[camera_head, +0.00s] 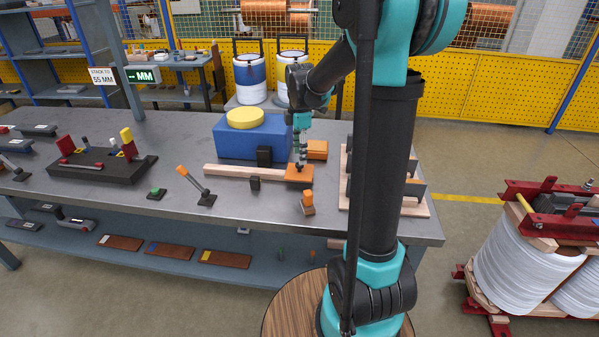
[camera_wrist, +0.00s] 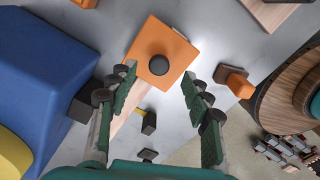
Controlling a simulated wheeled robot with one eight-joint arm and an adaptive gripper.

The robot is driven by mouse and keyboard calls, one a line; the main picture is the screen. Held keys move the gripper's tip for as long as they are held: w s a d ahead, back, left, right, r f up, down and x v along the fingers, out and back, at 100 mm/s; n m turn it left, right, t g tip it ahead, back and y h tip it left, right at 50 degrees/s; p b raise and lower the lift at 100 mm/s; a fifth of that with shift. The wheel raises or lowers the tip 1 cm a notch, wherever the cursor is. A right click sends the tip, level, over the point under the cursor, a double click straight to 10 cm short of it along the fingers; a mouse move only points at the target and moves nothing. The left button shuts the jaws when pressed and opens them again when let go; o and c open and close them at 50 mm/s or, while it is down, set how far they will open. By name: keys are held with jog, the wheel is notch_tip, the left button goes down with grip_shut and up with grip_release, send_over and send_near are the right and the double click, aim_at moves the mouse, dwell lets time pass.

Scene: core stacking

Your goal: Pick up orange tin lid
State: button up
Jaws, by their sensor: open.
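The orange tin lid (camera_head: 298,175) is a flat square piece at the right end of a pale wooden bar on the bench. In the wrist view the lid (camera_wrist: 150,74) shows a round dark knob at its middle. My gripper (camera_head: 301,160) is above the lid, pointing down. In the wrist view my gripper (camera_wrist: 159,74) is open, with its green-padded fingers apart and the knob appearing beyond and between the tips. Nothing is held. I cannot tell the exact height of the fingertips above the knob.
A blue box (camera_head: 240,142) with a yellow round top stands left of my gripper. Another orange block (camera_head: 317,150) lies behind the lid. A wooden rack (camera_head: 417,207) is at the right.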

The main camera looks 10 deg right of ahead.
aim_at(300, 168)
jog(key=shift+f, duration=2.65)
jog(key=shift+c, duration=0.5)
grip_shut()
